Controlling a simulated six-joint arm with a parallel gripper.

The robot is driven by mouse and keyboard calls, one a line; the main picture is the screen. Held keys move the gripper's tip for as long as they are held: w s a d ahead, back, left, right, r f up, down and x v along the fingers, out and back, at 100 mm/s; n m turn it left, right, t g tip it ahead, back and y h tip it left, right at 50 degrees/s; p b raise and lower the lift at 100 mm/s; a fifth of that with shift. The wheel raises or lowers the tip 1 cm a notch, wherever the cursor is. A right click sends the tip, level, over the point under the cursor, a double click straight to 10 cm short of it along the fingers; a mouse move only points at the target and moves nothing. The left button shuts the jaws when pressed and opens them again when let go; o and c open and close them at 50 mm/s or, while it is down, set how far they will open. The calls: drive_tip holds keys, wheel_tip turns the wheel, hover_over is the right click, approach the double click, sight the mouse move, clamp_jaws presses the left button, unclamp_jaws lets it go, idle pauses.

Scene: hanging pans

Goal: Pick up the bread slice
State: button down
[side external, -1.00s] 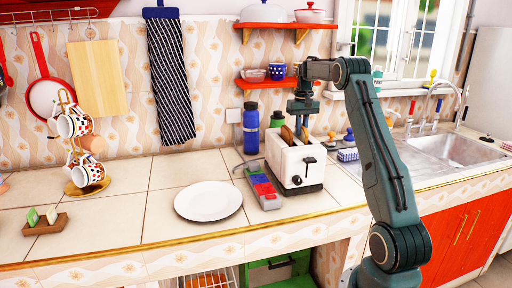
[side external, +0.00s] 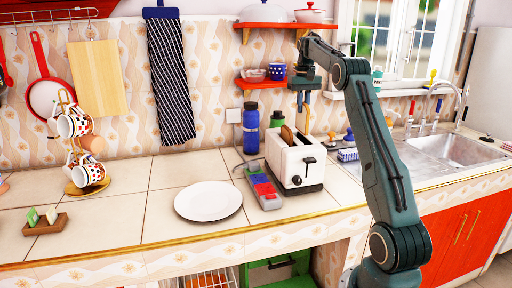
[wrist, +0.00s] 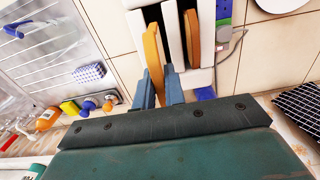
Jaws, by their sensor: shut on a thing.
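My gripper (side external: 303,103) is above the white toaster (side external: 293,164) in the side view. In the wrist view, my gripper (wrist: 159,82) is shut on a bread slice (wrist: 152,52), with one finger on each side of it. This slice hangs upright over the toaster, and a small part of it shows under the fingers in the side view (side external: 306,119). A second bread slice (side external: 287,134) stands in the other slot of the toaster; it also shows in the wrist view (wrist: 193,38).
An empty white plate (side external: 208,201) lies left of the toaster. A payment-terminal-like device (side external: 263,185) with coloured keys lies between them. A blue bottle (side external: 251,128) stands behind. Red shelves (side external: 262,83) hang near my gripper. The sink (side external: 445,152) is at right.

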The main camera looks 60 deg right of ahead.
drive_tip(key=shift+r, duration=0.7)
